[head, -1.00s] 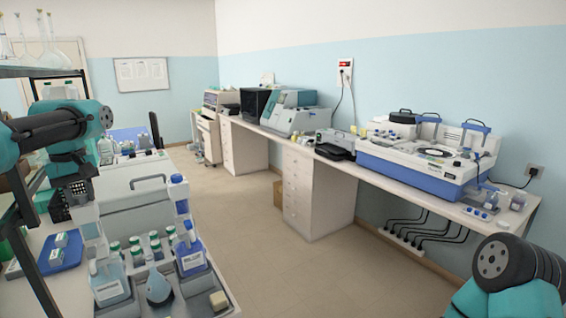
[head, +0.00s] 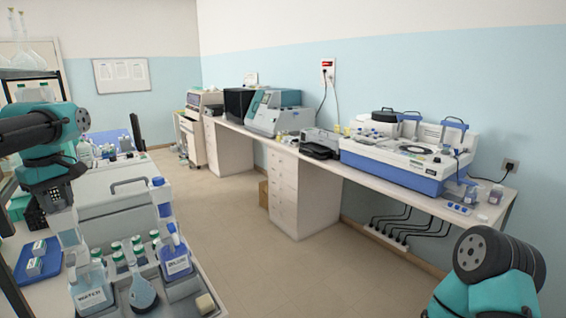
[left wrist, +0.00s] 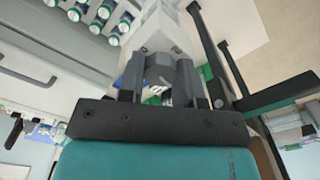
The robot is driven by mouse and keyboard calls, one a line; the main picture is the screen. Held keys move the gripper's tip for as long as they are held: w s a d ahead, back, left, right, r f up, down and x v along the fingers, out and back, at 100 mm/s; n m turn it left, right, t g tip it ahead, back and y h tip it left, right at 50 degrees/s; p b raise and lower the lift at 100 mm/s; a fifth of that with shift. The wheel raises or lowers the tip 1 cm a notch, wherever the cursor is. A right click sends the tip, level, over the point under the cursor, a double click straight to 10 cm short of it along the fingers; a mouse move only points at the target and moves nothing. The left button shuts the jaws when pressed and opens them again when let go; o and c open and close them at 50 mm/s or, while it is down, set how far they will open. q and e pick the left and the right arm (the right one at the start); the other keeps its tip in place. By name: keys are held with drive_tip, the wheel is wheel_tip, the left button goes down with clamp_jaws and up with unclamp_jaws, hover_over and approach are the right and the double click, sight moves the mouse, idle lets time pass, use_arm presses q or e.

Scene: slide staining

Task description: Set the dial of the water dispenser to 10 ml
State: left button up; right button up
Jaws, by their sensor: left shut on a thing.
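The water dispenser is a clear bottle (head: 91,292) with a "WATER" label, standing at the front of the left bench in the head view. A pale upright column (head: 68,236) rises from it. My left gripper (head: 62,208) is at the top of this column, pointing down. In the left wrist view the left gripper (left wrist: 160,78) is shut on the pale dispenser head (left wrist: 163,30). The dial and its setting cannot be made out. My right gripper is out of view; only part of the right arm shows at bottom right.
A second dispenser (head: 176,262) with a blue top stands to the right, with a round flask (head: 142,292) between. Several green-capped bottles (head: 120,262) and a grey box (head: 118,212) stand behind. A dark shelf frame is at left.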

use_arm(q)
drive_tip(key=shift+n, duration=1.2)
drive_tip(key=o, duration=0.5)
drive_tip(key=shift+r, duration=3)
